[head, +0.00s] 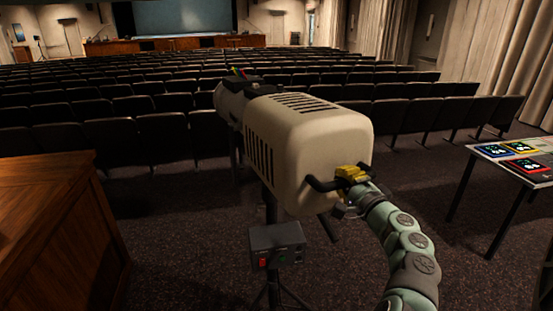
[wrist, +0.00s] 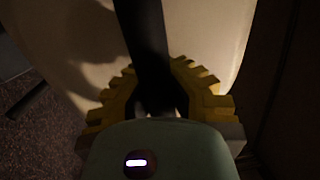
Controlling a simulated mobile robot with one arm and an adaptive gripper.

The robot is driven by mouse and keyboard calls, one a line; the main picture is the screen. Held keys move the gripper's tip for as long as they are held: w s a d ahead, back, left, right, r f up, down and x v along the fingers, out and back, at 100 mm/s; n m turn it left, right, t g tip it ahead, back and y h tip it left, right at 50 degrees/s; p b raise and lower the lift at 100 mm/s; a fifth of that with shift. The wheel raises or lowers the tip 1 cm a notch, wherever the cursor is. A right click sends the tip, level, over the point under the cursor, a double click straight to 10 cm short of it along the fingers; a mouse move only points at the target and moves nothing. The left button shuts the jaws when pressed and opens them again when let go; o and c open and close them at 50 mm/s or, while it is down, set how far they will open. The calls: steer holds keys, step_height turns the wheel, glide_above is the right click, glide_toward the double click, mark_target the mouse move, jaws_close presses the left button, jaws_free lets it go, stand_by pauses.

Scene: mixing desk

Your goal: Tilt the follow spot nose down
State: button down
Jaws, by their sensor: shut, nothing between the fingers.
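The follow spot (head: 310,130) has a cream, vented housing and a grey barrel nose (head: 229,102) that points away toward the stage, looking roughly level. It sits on a dark stand. A black handle (head: 318,184) spans its rear face. My gripper (head: 352,174), with yellow fingers, is at the right part of this handle, close behind the housing. In the wrist view the black handle bar (wrist: 147,45) runs between the yellow fingers, with the cream housing (wrist: 215,35) behind. The fingers are shut; whether they touch the bar is hard to tell.
A small control box (head: 277,246) with a red switch is on the stand below the lamp. A wooden desk (head: 60,225) stands at left, and a table with coloured tablets (head: 520,147) at right. Seat rows (head: 150,133) fill the hall ahead.

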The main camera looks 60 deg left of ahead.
steer(key=shift+h, duration=0.5)
steer(key=r+p, duration=0.6)
steer(key=shift+w+a+p, duration=0.1)
steer(key=shift+a+p, duration=0.2)
steer(key=shift+p, duration=0.05)
steer(key=shift+a+r+p, duration=0.1)
steer(key=shift+r+p, duration=0.35)
steer(key=shift+p, duration=0.2)
steer(key=c, duration=1.6)
jaws_free()
steer(key=shift+w+f, duration=0.1)
steer(key=shift+f, duration=0.15)
steer(key=o, duration=0.7)
steer(key=shift+f, duration=0.1)
steer(key=shift+o, duration=0.2)
glide_toward(336, 146)
steer(key=shift+s+d+r, duration=0.1)
steer(key=shift+s+d, duration=0.15)
steer(key=shift+d, duration=1)
steer(key=shift+s+d+r, duration=0.1)
steer(key=shift+s+d, duration=0.1)
steer(key=shift+d, duration=1.1)
steer(key=shift+w, duration=0.1)
